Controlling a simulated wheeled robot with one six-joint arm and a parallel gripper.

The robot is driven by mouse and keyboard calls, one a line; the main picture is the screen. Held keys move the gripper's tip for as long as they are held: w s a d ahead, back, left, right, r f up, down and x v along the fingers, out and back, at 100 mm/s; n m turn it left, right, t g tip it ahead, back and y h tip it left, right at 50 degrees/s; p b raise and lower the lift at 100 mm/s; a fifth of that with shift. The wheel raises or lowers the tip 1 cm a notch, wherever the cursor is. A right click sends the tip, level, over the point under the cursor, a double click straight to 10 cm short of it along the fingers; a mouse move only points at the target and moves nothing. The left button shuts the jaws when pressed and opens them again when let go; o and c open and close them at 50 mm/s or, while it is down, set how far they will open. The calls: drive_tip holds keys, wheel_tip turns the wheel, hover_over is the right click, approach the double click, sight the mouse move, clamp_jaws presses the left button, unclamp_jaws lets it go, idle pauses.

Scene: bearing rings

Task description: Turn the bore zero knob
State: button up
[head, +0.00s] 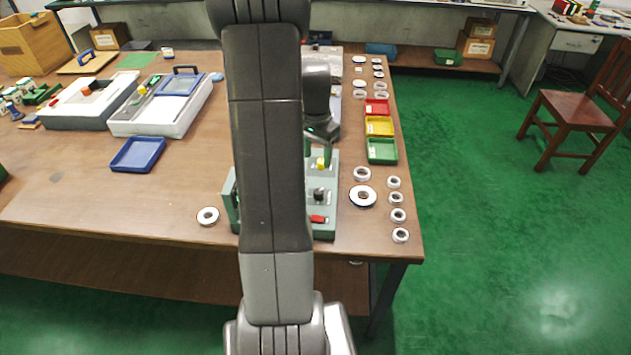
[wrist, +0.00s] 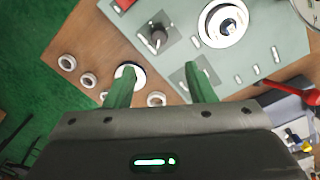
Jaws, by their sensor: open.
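The bore gauge panel (head: 331,182) is a grey-green box at the table's front edge, partly hidden behind my arm. A black knob (head: 319,195) stands on it on a dark square plate, behind a red part (head: 318,218). In the wrist view the knob (wrist: 157,38) is upright, beyond my fingertips and roughly between them. A round white dial with a dark centre (wrist: 225,25) is to its right. I cannot read a label on the knob. My gripper (wrist: 160,68) has two green fingers apart with nothing between them; it hangs over the panel, not touching the knob.
Several metal rings (head: 362,196) lie right of the panel, and one ring (head: 208,216) lies left of it. Red (head: 376,107), yellow (head: 379,125) and green (head: 382,151) trays stand behind the rings. A blue tray (head: 138,154) is at left, with bare table around it.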

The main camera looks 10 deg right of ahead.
sight(318, 191)
drive_tip(key=f, duration=0.4)
drive_tip(key=f+p, duration=0.1)
drive_tip(key=f, duration=0.3)
drive_tip(key=f+p, duration=0.1)
drive_tip(key=f, duration=0.3)
drive_tip(key=shift+s+d+f, duration=0.15)
drive_tip(key=shift+s+f, duration=0.15)
drive_tip(key=shift+c, duration=0.2)
drive_tip(key=c, duration=0.9)
